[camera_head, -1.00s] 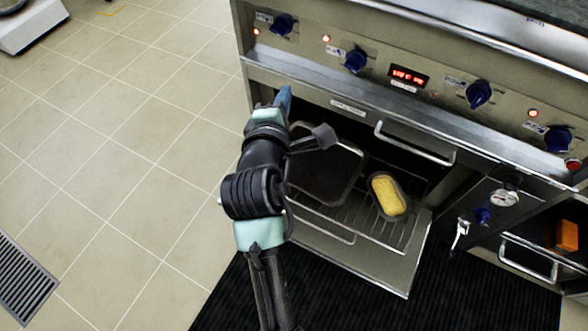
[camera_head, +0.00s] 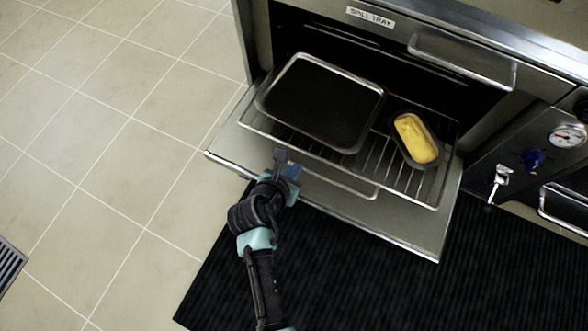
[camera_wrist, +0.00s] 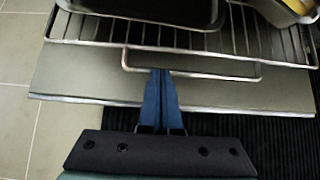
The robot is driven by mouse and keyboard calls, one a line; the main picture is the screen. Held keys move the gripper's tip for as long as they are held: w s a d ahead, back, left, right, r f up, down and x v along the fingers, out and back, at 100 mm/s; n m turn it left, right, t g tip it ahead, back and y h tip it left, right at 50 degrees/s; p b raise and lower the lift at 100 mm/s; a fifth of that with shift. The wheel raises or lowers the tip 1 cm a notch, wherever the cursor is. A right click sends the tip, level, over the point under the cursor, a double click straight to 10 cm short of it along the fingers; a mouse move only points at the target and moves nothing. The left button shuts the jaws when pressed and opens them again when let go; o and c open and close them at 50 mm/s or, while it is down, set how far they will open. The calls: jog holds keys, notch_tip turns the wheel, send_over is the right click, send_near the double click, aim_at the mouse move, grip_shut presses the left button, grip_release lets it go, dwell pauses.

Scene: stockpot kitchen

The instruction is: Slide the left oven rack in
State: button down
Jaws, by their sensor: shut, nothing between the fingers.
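The wire oven rack (camera_head: 391,178) is pulled out over the lowered oven door (camera_head: 412,225). A dark baking tray (camera_head: 322,103) and a small loaf tin with a yellow loaf (camera_head: 416,139) rest on it. The rack's front handle loop (camera_head: 345,187) sticks out toward me; it also shows in the wrist view (camera_wrist: 192,74). My gripper (camera_head: 287,163) is in front of the rack, near the left end of the handle in the head view. In the wrist view its blue fingers (camera_wrist: 161,88) are together and empty, with tips close to the handle bar; whether they touch it is unclear.
A drawer marked SPILL TRAY with a bar handle (camera_head: 463,58) sits above the oven opening. A tap (camera_head: 498,180) and gauge (camera_head: 567,136) are on the right. A black ribbed mat (camera_head: 400,285) lies before the oven; tiled floor is clear at left.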

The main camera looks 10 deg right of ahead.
jog(key=b+x, duration=0.3)
jog(key=x, duration=0.3)
jog(key=shift+s+f+b, duration=0.1)
jog(key=shift+b, duration=0.3)
jog(key=shift+b+x, duration=0.55)
jog(key=shift+x, duration=0.25)
jog(key=shift+w, duration=0.25)
